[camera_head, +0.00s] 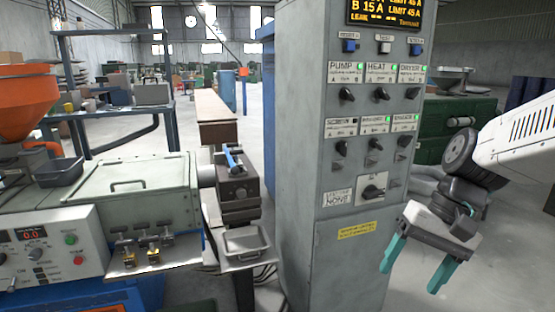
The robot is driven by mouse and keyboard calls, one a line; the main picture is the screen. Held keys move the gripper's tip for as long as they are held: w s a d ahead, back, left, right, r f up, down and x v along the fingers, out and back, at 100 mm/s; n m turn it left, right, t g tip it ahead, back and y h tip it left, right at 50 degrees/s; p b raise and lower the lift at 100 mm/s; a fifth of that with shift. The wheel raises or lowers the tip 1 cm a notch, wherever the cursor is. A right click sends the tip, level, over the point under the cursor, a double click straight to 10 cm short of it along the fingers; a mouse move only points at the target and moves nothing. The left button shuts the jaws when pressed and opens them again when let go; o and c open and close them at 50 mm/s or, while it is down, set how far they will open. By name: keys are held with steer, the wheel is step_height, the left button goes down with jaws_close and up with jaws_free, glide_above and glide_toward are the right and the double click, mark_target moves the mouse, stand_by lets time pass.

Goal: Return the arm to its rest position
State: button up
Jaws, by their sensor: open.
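My gripper (416,271) is at the right of the view, at the end of my white arm. Its two teal fingers point down and stand apart, with nothing between them. The upper part of my arm runs out of the right edge. No copper spools can be made out.
The cabinet carries several black knobs and lit green lamps. On the left stands a machine with an orange hopper (25,100), a control panel (50,255) and a small metal tray (246,246). A green cabinet (455,122) is behind my arm. Bare floor shows at lower right.

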steer(key=s+d+r+n+t+h, duration=0.1)
steer(key=s+h, duration=0.1)
steer(key=s, duration=0.4)
steer(key=s+d+r+n+t+h, duration=0.1)
steer(key=s+d+h, duration=0.1)
steer(key=s, duration=0.4)
steer(key=shift+d+r+n+t, duration=0.2)
steer(key=shift+r+n+t, duration=0.1)
stand_by(0.9)
